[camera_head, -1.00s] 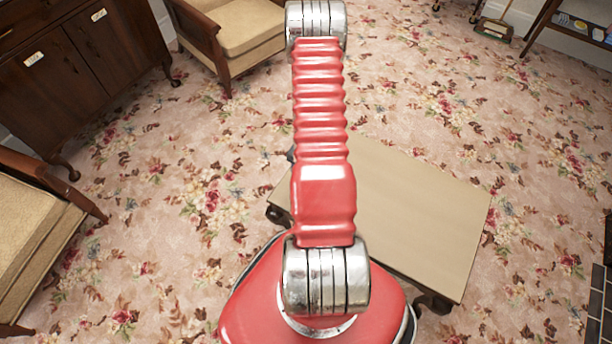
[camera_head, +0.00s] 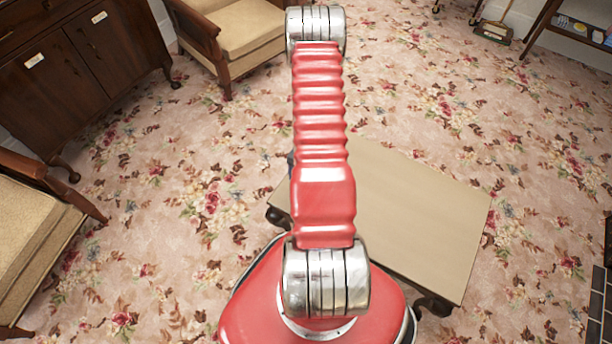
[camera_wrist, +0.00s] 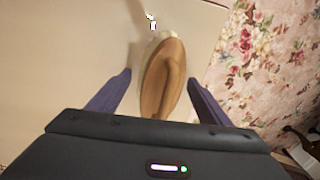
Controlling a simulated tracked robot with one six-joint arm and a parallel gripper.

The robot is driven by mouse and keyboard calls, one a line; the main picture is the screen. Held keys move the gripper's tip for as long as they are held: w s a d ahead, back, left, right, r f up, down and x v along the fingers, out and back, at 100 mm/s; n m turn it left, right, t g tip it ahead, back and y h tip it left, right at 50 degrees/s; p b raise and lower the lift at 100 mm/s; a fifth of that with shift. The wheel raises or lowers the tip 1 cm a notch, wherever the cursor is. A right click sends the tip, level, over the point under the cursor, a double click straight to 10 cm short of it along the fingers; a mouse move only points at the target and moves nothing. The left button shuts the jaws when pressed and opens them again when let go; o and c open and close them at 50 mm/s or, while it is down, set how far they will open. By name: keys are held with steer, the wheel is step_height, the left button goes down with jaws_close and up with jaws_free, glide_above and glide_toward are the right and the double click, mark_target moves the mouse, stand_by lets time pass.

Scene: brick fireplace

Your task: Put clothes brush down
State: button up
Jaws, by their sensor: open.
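The clothes brush (camera_wrist: 165,76) shows in the wrist view, with a brown wooden oval back and pale bristles along its edge. It lies over the beige top of a low table (camera_wrist: 60,60), close to the table's edge. My gripper (camera_wrist: 160,85) is open, one dark finger on each side of the brush, with gaps between fingers and brush. The brush's lower end is hidden by the gripper body. In the head view the table (camera_head: 420,215) stands beside my red arm; the brush and gripper are not visible there.
Floral carpet (camera_head: 400,100) surrounds the table, with free floor beyond it. An armchair (camera_head: 240,30) stands at the back, another (camera_head: 30,240) at the left. A dark cabinet (camera_head: 85,70) is at the upper left. A small pale item (camera_wrist: 152,22) lies on the table.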

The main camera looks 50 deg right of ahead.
steer(key=shift+r, duration=0.1)
step_height(320, 180, up, 12)
steer(key=s, duration=0.1)
stand_by(0.8)
steer(key=shift+d, duration=0.1)
stand_by(0.5)
